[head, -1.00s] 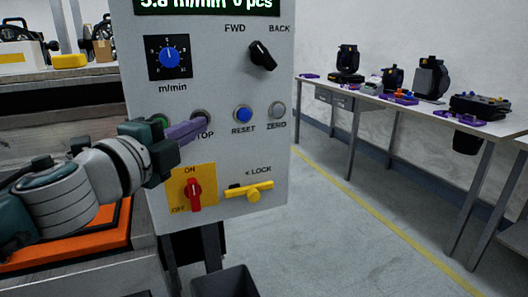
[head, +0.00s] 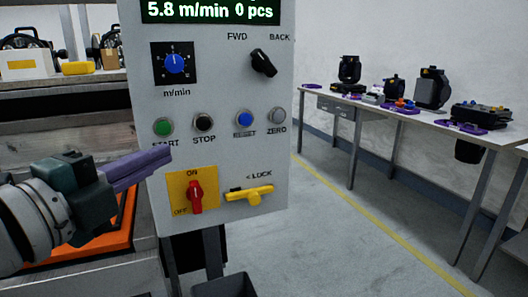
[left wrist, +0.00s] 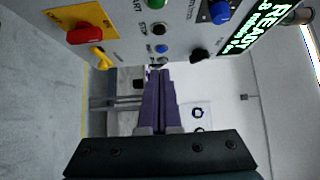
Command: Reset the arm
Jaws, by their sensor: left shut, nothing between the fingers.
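My left gripper (head: 140,168) comes in from the left in the head view, its purple fingers together and empty. It stands in front of the grey control panel (head: 215,140), below the green START button (head: 162,127), apart from the buttons as far as I can tell. In the left wrist view its closed fingers (left wrist: 158,90) point toward the panel. The panel also has a black STOP button (head: 204,122), a blue RESET button (head: 245,119) and a grey ZERO button (head: 277,115). The display (head: 210,10) reads 5.8 m/min 0 pcs. My right gripper is not in view.
A red switch on a yellow plate (head: 179,191) and a yellow lock lever (head: 250,194) stick out low on the panel. A dark bin (head: 225,287) stands below. A long table (head: 402,119) with several lamp-like devices is at the right. The floor between is clear.

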